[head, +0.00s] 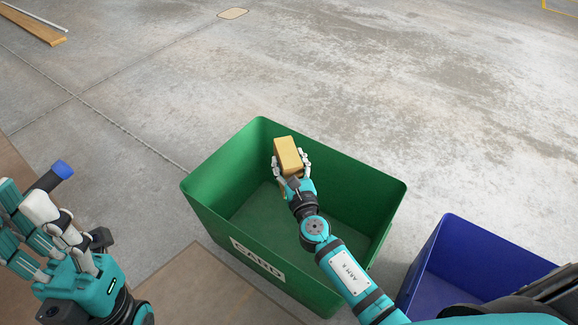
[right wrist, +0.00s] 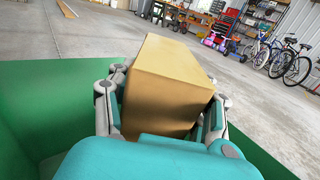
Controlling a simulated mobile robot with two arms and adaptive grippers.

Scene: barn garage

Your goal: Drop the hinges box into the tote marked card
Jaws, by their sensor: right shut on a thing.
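The box (head: 288,153), plain tan with no readable marking, is held in my right gripper (head: 292,165). The fingers are shut on its two sides, as the right wrist view also shows the box (right wrist: 172,85) between them. The box is tilted and over the inside of the green tote (head: 215,213), whose front label (head: 257,260) reads CARD. The tote floor shows bare where my arm does not cover it. My left gripper (head: 45,220) is at the left edge, away from the tote; its grip is unclear beside a dark piece with a blue end.
A blue tote (head: 440,245) stands right of the green one, partly hidden by my arm. Brown flat boards or mats (head: 200,285) lie in front. Planks (head: 32,25) lie far left. The concrete floor beyond is clear. Bicycles (right wrist: 285,58) stand in the distance.

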